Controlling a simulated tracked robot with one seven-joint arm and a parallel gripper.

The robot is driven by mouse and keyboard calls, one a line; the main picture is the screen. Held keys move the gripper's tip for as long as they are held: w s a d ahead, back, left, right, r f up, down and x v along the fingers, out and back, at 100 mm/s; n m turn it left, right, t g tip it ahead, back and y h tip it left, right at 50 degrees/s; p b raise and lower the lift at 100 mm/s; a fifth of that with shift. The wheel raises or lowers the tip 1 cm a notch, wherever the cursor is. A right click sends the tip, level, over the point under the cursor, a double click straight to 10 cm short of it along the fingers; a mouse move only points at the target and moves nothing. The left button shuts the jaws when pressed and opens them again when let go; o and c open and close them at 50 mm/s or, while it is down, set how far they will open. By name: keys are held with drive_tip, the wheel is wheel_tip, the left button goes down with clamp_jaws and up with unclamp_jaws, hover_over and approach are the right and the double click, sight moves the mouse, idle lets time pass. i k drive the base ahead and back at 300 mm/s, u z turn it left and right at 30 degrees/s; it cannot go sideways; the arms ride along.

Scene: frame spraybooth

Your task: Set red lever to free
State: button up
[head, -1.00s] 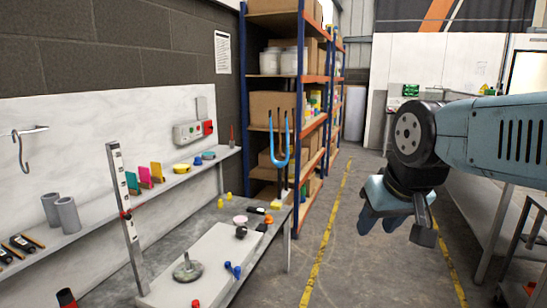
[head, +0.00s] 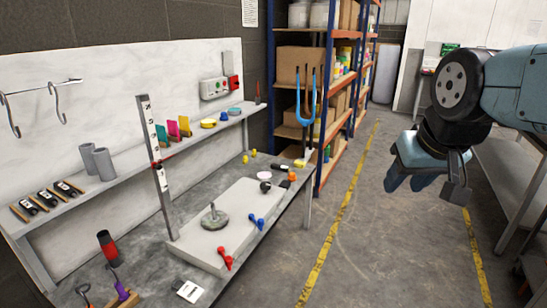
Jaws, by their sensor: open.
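A small red lever (head: 225,259) sits at the front edge of a pale slab (head: 190,250) on the workbench. A blue lever (head: 257,221) of similar shape sits farther along the same edge. A round grey disc with an upright pin (head: 214,218) stands on the slab. I cannot read any free or locked marking at the red lever. My gripper (head: 425,184) hangs open and empty over the aisle floor, well to the right of the bench and apart from both levers.
An upright ruled post (head: 155,165) rises behind the slab. A blue fork-shaped piece (head: 311,95) stands at the bench's far end. A red-and-black cylinder (head: 108,249) and tools occupy the near bench. Shelving (head: 328,140) stands beyond. The aisle floor (head: 395,250) is clear.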

sight(228, 260)
drive_tip(key=z, duration=0.8)
drive_tip(key=k, duration=0.95)
drive_tip(key=u, duration=0.65)
drive_tip(key=i, duration=1.05)
